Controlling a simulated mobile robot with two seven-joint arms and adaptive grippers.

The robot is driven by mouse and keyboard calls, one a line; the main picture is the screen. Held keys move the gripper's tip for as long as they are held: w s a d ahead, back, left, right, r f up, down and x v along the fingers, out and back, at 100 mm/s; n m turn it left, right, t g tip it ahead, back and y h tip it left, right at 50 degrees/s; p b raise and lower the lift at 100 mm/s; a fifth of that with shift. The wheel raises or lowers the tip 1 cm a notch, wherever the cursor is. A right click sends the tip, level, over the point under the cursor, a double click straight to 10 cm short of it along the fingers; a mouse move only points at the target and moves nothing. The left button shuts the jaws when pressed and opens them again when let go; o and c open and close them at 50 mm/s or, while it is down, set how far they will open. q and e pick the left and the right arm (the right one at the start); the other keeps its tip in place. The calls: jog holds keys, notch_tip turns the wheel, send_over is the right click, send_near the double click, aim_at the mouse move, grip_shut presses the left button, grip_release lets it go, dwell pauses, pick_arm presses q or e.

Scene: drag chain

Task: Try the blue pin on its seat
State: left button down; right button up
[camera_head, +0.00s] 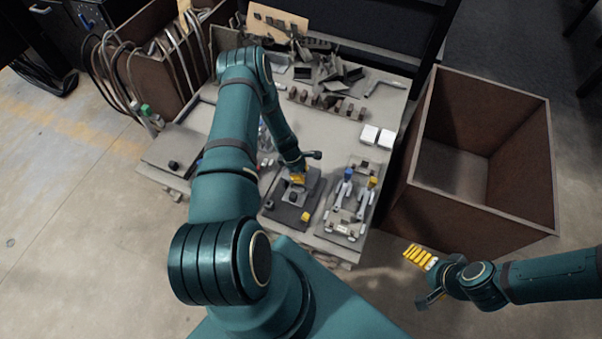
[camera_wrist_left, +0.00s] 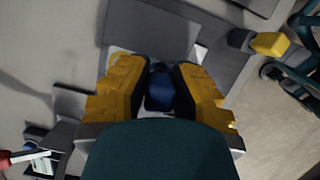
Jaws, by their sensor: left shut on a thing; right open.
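My left gripper (camera_head: 298,179) is over a dark plate (camera_head: 280,212) with a grey block on it, at the front of the bench. In the left wrist view, its yellow fingers are shut on the blue pin (camera_wrist_left: 160,88), which shows dark blue between them. The pin's lower end is hidden, so I cannot tell whether it touches or enters a seat. The gripper hides the pin in the head view. My right gripper (camera_head: 418,272) is open and empty, out over the floor at the lower right.
A fixture with clamps (camera_head: 345,208), topped with blue and yellow parts, stands right of the plate. A yellow block (camera_head: 305,216) is at the plate's front. White boxes (camera_head: 377,136) and loose grey parts lie behind. A large open brown bin (camera_head: 487,205) stands right of the bench.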

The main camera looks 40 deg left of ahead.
dwell(0.3)
pick_arm(q)
jog(key=c, duration=0.9)
grip_release()
jog(key=v, duration=1.2)
